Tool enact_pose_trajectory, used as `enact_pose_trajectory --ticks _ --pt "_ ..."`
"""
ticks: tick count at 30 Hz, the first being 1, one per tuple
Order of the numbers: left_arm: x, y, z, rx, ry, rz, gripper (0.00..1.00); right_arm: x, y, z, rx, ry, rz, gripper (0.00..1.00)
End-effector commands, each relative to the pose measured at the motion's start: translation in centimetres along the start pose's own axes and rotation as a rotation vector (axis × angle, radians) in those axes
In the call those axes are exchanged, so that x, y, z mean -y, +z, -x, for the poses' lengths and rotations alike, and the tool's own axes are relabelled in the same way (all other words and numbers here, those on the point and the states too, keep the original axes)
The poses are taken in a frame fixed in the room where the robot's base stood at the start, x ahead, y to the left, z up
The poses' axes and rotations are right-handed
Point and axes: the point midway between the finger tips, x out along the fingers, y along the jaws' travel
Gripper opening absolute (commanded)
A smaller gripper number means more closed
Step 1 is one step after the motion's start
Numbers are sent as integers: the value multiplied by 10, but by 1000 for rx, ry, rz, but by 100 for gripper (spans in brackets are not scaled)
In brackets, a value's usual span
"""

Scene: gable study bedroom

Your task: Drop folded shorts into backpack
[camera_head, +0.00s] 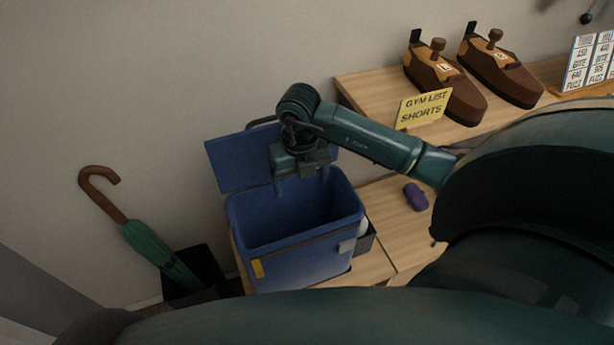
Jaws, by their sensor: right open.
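The blue backpack (305,268) stands upright and open on the lower wooden surface, its flap (232,163) raised at the back against the wall. My right gripper (301,186) hangs above the backpack's opening, pointing down. Its two fingers are apart with nothing between them. The visible inside of the backpack is dark blue; its bottom is hidden by the front wall. I see no folded shorts that I can make out. My left gripper is not in view.
A small purple bundle (416,197) lies on the lower wood, right of the backpack. A yellow "GYM LIST SHORTS" card (423,108) and brown shoes (443,83) are on the raised shelf. A green umbrella (150,243) leans in a dark bin at left. My arm covers the lower right.

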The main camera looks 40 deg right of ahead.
Motion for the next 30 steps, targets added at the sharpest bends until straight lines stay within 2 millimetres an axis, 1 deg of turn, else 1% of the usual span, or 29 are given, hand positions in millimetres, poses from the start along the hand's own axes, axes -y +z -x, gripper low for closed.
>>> enact_pose_trajectory --ticks 4,7,14,16,21,24,30 --pt "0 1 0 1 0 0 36 0 1 8 4 1 0 80" --pt "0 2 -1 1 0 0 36 0 1 23 5 2 2 80" --pt "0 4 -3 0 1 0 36 0 2 75 8 1 1 80" --pt "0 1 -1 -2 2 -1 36 0 2 92 7 0 0 80" --pt "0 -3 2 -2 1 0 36 0 1 120 5 -2 1 80" --pt "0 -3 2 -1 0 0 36 0 1 128 4 -1 0 80" --pt "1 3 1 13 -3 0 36 0 0 132 0 0 0 80"
